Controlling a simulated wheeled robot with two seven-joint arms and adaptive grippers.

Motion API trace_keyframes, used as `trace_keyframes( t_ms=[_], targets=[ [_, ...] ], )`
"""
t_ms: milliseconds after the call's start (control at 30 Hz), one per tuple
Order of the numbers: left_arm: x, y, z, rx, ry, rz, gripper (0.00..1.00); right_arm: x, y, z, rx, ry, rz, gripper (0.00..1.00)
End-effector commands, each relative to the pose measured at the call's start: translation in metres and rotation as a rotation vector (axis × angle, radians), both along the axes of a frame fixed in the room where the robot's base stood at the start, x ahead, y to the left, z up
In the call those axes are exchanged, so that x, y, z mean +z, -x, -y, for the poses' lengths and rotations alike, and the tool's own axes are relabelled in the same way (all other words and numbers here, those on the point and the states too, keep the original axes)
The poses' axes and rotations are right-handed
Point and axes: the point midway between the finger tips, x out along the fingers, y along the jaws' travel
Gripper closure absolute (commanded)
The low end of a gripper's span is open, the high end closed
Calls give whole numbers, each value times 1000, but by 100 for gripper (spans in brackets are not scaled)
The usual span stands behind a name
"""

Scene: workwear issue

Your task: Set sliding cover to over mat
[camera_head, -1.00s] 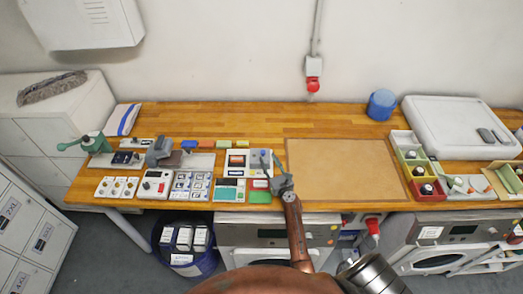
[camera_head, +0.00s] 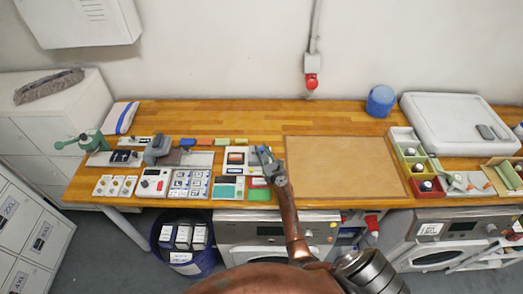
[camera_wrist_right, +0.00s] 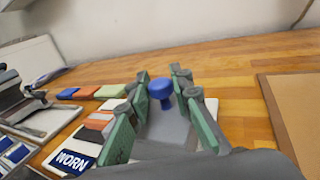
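The sliding cover seems to be a grey plate (camera_wrist_right: 168,128) with a blue knob (camera_wrist_right: 160,88), seen in the right wrist view. My right gripper (camera_head: 264,155) is over the right part of that panel and hides much of the cover in the head view. In the wrist view its green-padded fingers (camera_wrist_right: 164,92) are apart, one on each side of the knob; I cannot tell whether they touch it. The brown mat (camera_head: 342,166) lies flat and bare to the right. My left gripper is out of view.
Coloured blocks (camera_head: 205,142) lie behind. Right of the mat are small bins (camera_head: 412,165), a blue jar (camera_head: 381,101) and a white case (camera_head: 460,123). The wooden table behind the mat is clear.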

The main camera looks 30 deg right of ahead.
Motion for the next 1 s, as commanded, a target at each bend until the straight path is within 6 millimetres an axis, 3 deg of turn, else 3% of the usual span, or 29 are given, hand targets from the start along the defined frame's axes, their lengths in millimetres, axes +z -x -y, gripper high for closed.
trace_keyframes(
  t_ms=[267, 700, 833, 1000],
  targets=[
    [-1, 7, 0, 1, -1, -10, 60, 0, 0, 0, 0, 0, 0, 100],
    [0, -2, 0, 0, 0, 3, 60, 0, 0, -1, 0, -1, -1, 100],
    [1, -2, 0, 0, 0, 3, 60, -1, -10, -17, 3, -4, 0, 100],
    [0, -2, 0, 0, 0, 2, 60, -1, -31, -52, 3, -6, 0, 100]
  ],
)
